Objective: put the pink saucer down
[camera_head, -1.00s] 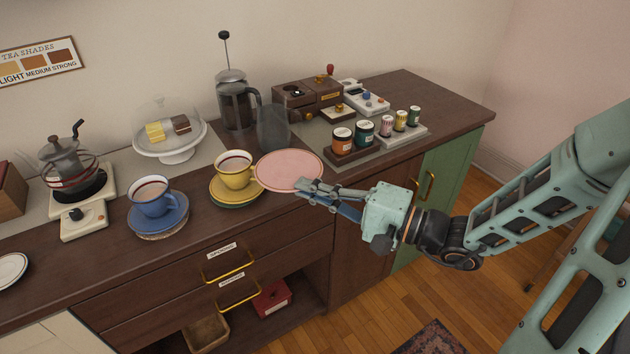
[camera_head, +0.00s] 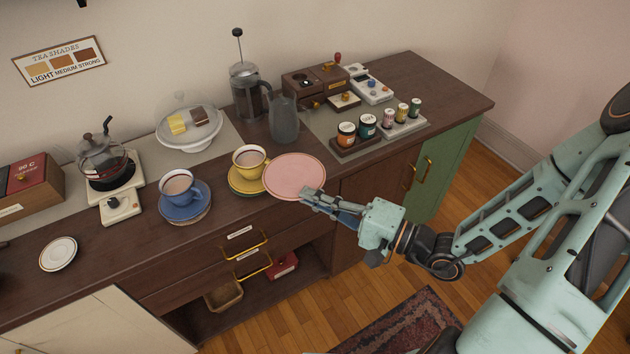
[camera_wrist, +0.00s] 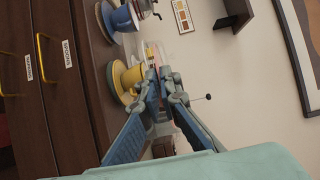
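The pink saucer (camera_head: 295,175) is level, over the front part of the dark counter, just right of the yellow cup (camera_head: 250,158) on its stacked saucers. My gripper (camera_head: 311,198) is shut on its front right rim, coming from the front right. In the wrist view my fingers (camera_wrist: 166,92) come together and the saucer is seen nearly edge-on, mostly hidden by them. I cannot tell how much gap lies between the saucer's underside and the counter (camera_head: 115,256).
A blue cup (camera_head: 178,186) on saucers and a small white plate (camera_head: 58,253) stand to the left. Behind are a grey pitcher (camera_head: 284,118), a French press (camera_head: 244,92) and a cake dome (camera_head: 189,122). A jar tray (camera_head: 358,148) is at right. Bare counter lies between the white plate and blue cup.

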